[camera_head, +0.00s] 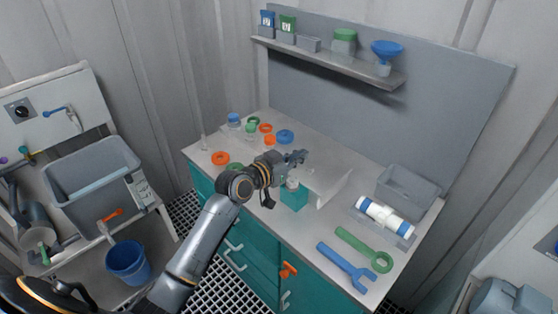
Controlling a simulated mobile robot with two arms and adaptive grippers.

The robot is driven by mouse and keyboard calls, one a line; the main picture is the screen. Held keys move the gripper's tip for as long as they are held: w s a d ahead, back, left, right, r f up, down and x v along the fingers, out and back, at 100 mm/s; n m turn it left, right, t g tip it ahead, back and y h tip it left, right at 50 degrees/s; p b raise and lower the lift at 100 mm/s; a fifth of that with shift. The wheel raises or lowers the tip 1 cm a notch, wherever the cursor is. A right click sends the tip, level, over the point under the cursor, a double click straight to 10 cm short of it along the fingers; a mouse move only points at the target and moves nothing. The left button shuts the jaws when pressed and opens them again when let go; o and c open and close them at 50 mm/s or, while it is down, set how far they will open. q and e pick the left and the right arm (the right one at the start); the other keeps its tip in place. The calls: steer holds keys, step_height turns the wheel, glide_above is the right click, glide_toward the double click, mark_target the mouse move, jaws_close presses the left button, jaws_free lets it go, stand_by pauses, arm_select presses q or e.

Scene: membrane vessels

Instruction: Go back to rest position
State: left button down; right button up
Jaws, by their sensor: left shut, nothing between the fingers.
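My left gripper (296,157) is shut and empty. It is above the middle of the workbench (308,236), near a white block-like stand (328,181) and a small teal box (293,197). I cannot tell whether it touches either of them. My left arm reaches in from the lower left of the head view, bent at the wrist over the bench's front edge. My right gripper is not in view.
Orange rings (220,158), a blue ring (285,136) and small jars lie at the bench's left. A white membrane vessel (384,216), a grey bin (408,191), a green wrench (364,248) and a blue wrench (346,267) are at the right. A shelf (330,62) hangs behind.

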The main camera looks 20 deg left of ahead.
arm_select(q)
steer(key=b+v, duration=0.1)
steer(key=v, duration=0.7)
steer(key=shift+d+f, duration=0.15)
steer(key=shift+f, duration=0.1)
